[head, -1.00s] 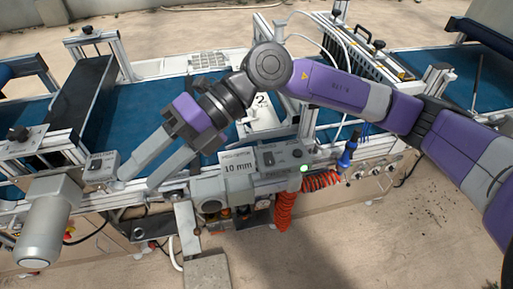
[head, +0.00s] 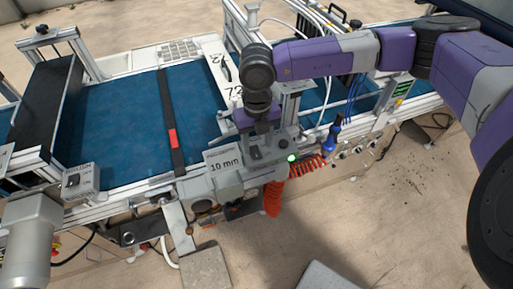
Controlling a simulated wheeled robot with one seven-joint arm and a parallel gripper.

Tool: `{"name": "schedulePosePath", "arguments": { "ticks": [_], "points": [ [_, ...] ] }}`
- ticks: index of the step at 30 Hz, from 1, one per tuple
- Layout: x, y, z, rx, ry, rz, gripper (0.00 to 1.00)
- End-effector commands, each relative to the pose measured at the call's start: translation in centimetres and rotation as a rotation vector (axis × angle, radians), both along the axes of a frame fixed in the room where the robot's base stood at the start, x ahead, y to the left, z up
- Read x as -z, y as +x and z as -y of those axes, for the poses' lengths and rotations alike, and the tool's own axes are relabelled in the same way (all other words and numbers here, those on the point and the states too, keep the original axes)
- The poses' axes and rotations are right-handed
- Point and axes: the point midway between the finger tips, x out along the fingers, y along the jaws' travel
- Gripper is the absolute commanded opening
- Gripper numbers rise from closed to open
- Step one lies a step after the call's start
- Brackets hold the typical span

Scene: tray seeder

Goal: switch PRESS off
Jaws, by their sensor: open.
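A grey control box (head: 272,152) sits on the machine's front rail, with a small dark switch (head: 257,153) and a knob (head: 284,143) on its top. A green lamp (head: 292,158) glows at its right end. The box's lettering is too small to read, so I cannot confirm which switch is PRESS or its position. My gripper (head: 262,132) points down, over the back of this box. It is open with nothing seen in it. Its fingers are foreshortened and partly hidden by its purple body; I cannot tell whether they touch the box.
The blue belt (head: 120,120) carries a dark bar with a red mark (head: 172,138).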

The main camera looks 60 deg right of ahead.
Motion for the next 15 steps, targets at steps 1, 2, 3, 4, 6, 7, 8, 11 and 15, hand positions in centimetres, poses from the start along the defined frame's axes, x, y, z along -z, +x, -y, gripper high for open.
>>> {"name": "schedulePosePath", "arguments": {
  "ticks": [1, 2, 3, 4, 6, 7, 8, 11, 15],
  "points": [
    [0.7, 0.0, -0.1, 0.000, 0.003, -0.001, 0.49],
    [1.1, 0.0, -0.1, 0.000, 0.003, -0.001, 0.49],
    [1.7, 0.0, -0.2, 0.000, 0.003, -0.001, 0.49],
    [2.1, 0.0, -0.1, 0.001, 0.003, -0.001, 0.49],
    [2.8, 0.0, -0.1, 0.000, 0.003, -0.001, 0.49],
    [3.1, 0.0, -0.1, 0.000, 0.004, 0.000, 0.49],
    [3.4, 0.0, -0.1, -0.001, 0.003, 0.001, 0.49],
    [3.9, 0.0, -0.1, -0.002, 0.002, 0.002, 0.49],
    [4.0, 0.0, -0.1, -0.003, 0.001, 0.002, 0.49]
  ]
}}
